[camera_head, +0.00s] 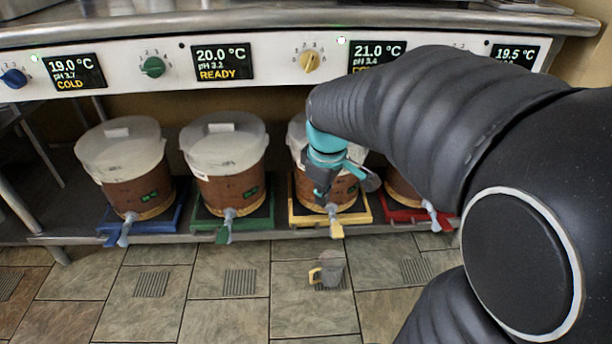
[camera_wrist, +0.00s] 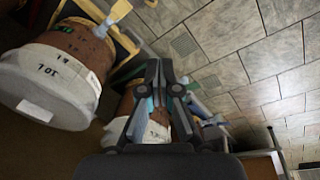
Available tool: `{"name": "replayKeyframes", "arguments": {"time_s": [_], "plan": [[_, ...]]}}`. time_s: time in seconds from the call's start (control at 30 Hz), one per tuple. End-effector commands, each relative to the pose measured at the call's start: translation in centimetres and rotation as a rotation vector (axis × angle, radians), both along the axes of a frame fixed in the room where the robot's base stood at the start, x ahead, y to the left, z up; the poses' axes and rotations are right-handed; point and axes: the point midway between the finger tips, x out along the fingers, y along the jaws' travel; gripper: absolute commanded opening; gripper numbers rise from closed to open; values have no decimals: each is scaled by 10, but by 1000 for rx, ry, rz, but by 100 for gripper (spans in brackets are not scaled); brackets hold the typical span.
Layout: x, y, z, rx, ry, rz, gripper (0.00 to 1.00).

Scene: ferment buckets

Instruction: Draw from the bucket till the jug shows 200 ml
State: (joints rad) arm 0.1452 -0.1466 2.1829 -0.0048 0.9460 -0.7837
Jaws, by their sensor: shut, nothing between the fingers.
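The grey jug (camera_head: 331,270) with a yellow handle stands on the floor in front of the yellow tray. Its scale and contents are too small to read. Several lidded brown buckets stand in a row; the one on the yellow tray (camera_head: 345,196) is partly hidden by my arm and gripper. Its grey tap (camera_head: 334,212) points forward, with a yellow piece below it. My gripper (camera_head: 321,196) is shut and empty in front of this bucket. In the wrist view its closed fingers (camera_wrist: 164,66) show, with a large bucket (camera_wrist: 75,55) to the left and its tap at the top.
Other buckets stand on blue (camera_head: 170,220), green (camera_head: 262,222) and red (camera_head: 400,211) trays. A panel above has knobs and displays; the green-knob display (camera_head: 224,62) reads 20.0 °C, READY, and the left display (camera_head: 75,72) reads COLD. The tiled floor beside the jug is open.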

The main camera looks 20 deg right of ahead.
Motion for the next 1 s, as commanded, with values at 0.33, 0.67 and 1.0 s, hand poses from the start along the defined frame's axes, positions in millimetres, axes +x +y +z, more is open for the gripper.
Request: {"name": "replayKeyframes", "arguments": {"time_s": [0.33,0.67,1.0], "plan": [[68,-55,-60,13,203,376,0],[93,-89,-115,69,299,623,0],[96,-93,-123,76,307,656,0]]}}
